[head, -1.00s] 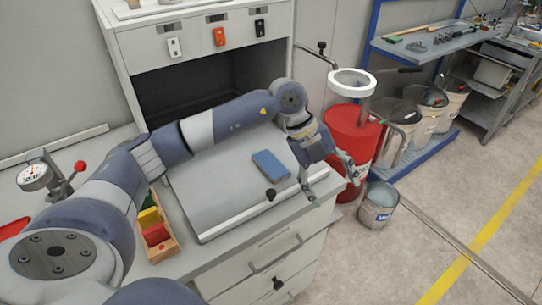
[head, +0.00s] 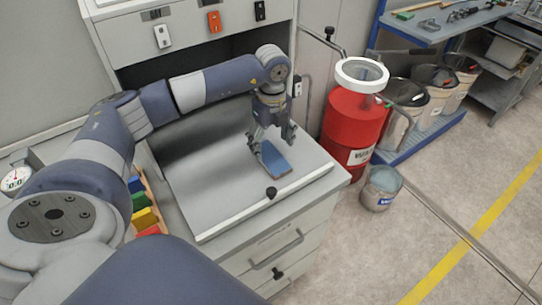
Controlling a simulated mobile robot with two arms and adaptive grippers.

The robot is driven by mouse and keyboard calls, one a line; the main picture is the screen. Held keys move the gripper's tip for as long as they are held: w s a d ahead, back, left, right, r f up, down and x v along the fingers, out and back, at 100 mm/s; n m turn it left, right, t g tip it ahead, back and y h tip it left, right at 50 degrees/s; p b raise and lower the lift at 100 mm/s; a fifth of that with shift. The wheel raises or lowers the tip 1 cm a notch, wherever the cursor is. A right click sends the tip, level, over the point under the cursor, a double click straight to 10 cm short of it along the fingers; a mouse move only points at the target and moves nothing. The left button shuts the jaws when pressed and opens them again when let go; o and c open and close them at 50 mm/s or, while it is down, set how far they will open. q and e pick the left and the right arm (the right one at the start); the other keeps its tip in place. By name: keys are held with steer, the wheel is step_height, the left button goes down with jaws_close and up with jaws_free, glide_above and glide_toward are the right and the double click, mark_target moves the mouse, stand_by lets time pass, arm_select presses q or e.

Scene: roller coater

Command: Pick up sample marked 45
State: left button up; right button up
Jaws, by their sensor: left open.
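A flat blue panel (head: 275,159) lies on the light sloped board on top of the cabinet. No number can be read on it. My left gripper (head: 271,146) is directly over the panel, pointing down, with its fingers apart around the panel's far part. I cannot tell whether the fingers touch it. Several coloured blocks, with a green one (head: 146,202) and a yellow one (head: 145,218) showing, stand in a wooden tray at the left, partly hidden by my arm. My right gripper is not in view.
A red drum (head: 352,125) with a white ring on top stands right of the cabinet. A metal bucket (head: 380,188) is on the floor. A dial gauge (head: 17,178) is at far left.

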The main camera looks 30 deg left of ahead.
mark_target(271, 157)
arm_select(q)
steer(key=f, duration=0.1)
steer(key=f+p, duration=0.1)
steer(key=f, duration=0.1)
steer(key=shift+s+d+f, duration=0.1)
steer(key=shift+s+f, duration=0.05)
steer(key=shift+s, duration=0.15)
steer(key=shift+f, duration=0.25)
steer(key=shift+w+f, duration=0.15)
steer(key=shift+c, duration=0.8)
steer(key=c, duration=0.9)
steer(key=shift+c, duration=0.5)
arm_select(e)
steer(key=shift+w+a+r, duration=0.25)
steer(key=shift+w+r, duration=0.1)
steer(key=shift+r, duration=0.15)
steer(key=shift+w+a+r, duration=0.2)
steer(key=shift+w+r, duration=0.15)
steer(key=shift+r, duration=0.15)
